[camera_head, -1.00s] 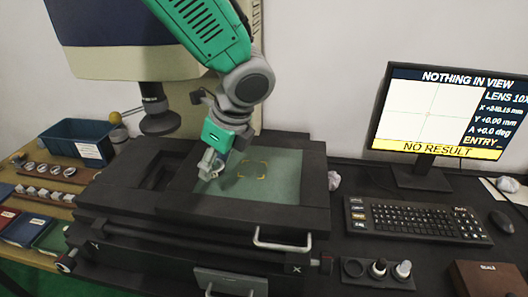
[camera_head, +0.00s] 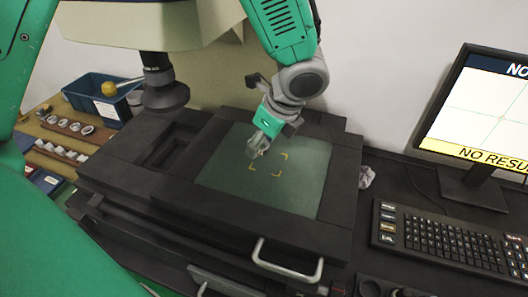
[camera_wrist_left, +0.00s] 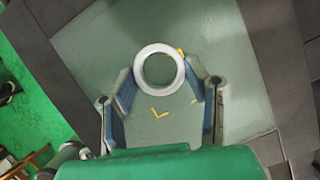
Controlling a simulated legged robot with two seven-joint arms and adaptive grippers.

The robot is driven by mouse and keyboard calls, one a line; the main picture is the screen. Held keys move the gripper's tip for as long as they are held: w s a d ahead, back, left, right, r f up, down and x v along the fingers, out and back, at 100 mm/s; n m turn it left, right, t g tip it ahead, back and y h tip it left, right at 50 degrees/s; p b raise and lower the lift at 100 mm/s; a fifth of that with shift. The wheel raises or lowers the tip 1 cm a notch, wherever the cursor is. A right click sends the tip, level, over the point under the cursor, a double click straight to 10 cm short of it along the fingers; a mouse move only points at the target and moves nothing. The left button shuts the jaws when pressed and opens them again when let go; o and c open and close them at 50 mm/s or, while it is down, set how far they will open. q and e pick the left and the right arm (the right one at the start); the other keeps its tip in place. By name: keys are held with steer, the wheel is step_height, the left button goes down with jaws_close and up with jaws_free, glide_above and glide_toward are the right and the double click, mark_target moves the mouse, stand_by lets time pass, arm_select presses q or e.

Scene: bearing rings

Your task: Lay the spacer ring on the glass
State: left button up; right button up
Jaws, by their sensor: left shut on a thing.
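The spacer ring is a pale, flat ring (camera_wrist_left: 138,70), seen face-on between my fingertips in the left wrist view. My left gripper (camera_head: 257,150) is shut on it, over the upper part of the glass, close to the yellow corner marks. It also shows in the left wrist view (camera_wrist_left: 165,88), with a finger on each side of the ring. The glass (camera_head: 225,178) is a greenish square plate set in the dark stage. In the head view the ring is too small to make out clearly, and I cannot tell its height above the glass. My right gripper is not in view.
The dark stage frame (camera_head: 205,215) surrounds the glass, with a metal handle (camera_head: 285,268) in front. A lens column (camera_head: 165,90) stands at the left. A blue bin (camera_head: 92,98) and racks of small parts lie farther left. A monitor (camera_head: 490,110) and keyboard (camera_head: 440,235) are on the right.

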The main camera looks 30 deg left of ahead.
mark_target(266, 149)
arm_select(q)
steer(key=f, duration=0.1)
steer(key=d+f, duration=0.1)
steer(key=shift+s+d+f, duration=0.15)
steer(key=shift+d+f, duration=0.05)
steer(key=shift+f, duration=0.15)
steer(key=shift+d+r, duration=0.1)
steer(key=shift+d, duration=0.65)
steer(key=shift+a, duration=0.2)
steer(key=o, duration=1.2)
steer(key=shift+a, duration=0.35)
steer(key=shift+a+f, duration=0.3)
steer(key=shift+a, duration=0.3)
steer(key=shift+d+r, duration=0.3)
steer(key=v, duration=0.2)
steer(key=d+v, duration=0.1)
steer(key=v, duration=0.2)
steer(key=shift+f, duration=0.15)
steer(key=p+v, duration=0.1)
steer(key=v, duration=0.6)
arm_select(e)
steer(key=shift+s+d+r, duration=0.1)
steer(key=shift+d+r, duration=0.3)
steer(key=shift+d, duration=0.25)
